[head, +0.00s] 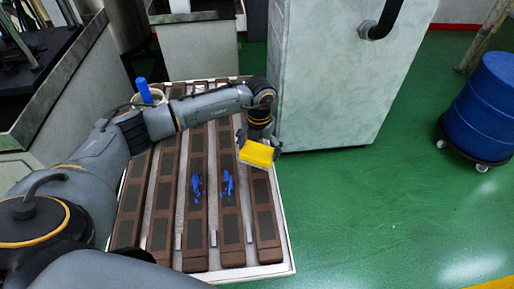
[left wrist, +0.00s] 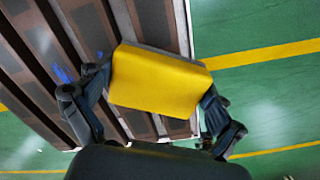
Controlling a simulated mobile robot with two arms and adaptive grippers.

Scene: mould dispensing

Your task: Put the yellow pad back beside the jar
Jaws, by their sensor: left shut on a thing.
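The yellow pad (head: 257,154) is held in my left gripper (head: 258,146), above the right side of the tray of brown moulds. In the left wrist view the pad (left wrist: 158,80) sits between the two dark fingers of the left gripper (left wrist: 152,100), which are shut on its sides. A pale jar (head: 137,99) with a blue handle (head: 144,90) standing in it is at the tray's far left, partly hidden behind my left arm. My right gripper is not in view.
The white-rimmed tray (head: 287,240) holds several long brown moulds; two carry blue smears (head: 227,182). A grey cabinet (head: 335,75) stands close behind and right of the gripper. A blue barrel (head: 485,105) on casters is at far right. Green floor (head: 390,210) is open on the right.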

